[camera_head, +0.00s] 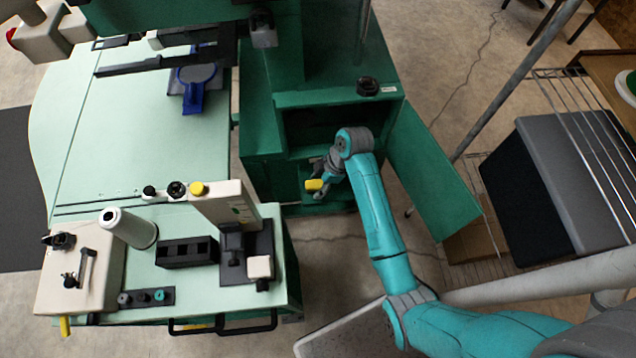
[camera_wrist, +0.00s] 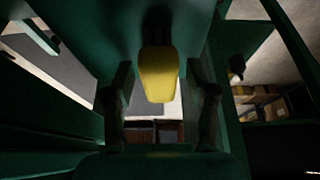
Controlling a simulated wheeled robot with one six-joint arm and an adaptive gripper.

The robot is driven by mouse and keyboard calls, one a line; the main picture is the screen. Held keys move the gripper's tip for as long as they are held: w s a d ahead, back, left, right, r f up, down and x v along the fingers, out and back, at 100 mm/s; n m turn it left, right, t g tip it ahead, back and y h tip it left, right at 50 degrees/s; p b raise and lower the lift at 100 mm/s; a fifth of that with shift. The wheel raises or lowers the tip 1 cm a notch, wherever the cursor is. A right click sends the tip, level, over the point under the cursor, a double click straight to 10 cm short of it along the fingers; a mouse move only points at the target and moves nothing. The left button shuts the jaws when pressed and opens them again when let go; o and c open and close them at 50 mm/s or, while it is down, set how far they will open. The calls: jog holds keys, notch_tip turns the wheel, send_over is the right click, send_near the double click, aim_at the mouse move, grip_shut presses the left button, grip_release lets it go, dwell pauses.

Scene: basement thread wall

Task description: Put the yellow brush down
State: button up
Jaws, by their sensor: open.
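The yellow brush (camera_head: 315,185) shows at my gripper (camera_head: 325,182), low in front of the green cabinet's open compartment. In the wrist view the yellow brush (camera_wrist: 157,74) has a dark upper part and lies between the lines of the two fingers. My gripper (camera_wrist: 160,112) is open there, with a visible gap on both sides of the brush. What the brush rests on is hidden in shadow.
The green cabinet (camera_head: 263,109) has an open door (camera_head: 432,165) to the right of my arm. A black round item (camera_head: 367,86) sits on the cabinet. The pale green machine table (camera_head: 120,120) stands at left. A wire rack (camera_head: 590,110) stands at right.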

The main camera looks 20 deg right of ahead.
jog(key=v, duration=1)
jog(key=shift+a+r, duration=0.2)
jog(key=shift+r, duration=0.2)
jog(key=shift+s, duration=0.1)
jog(key=s+a+f+m+t+h, duration=0.1)
jog(key=s+a+f+m+t, duration=0.25)
jog(key=s+f, duration=0.35)
jog(key=s+m+t+h, duration=0.25)
jog(key=s+m, duration=0.35)
jog(key=s, duration=0.4)
jog(key=s+r+m+t, duration=0.5)
jog(key=s+r+t, duration=0.2)
jog(key=s+r, duration=1)
notch_tip(320, 180, up, 3)
jog(key=shift+r+t+h, duration=0.1)
jog(key=shift+t+h, duration=0.2)
jog(key=shift+h, duration=0.15)
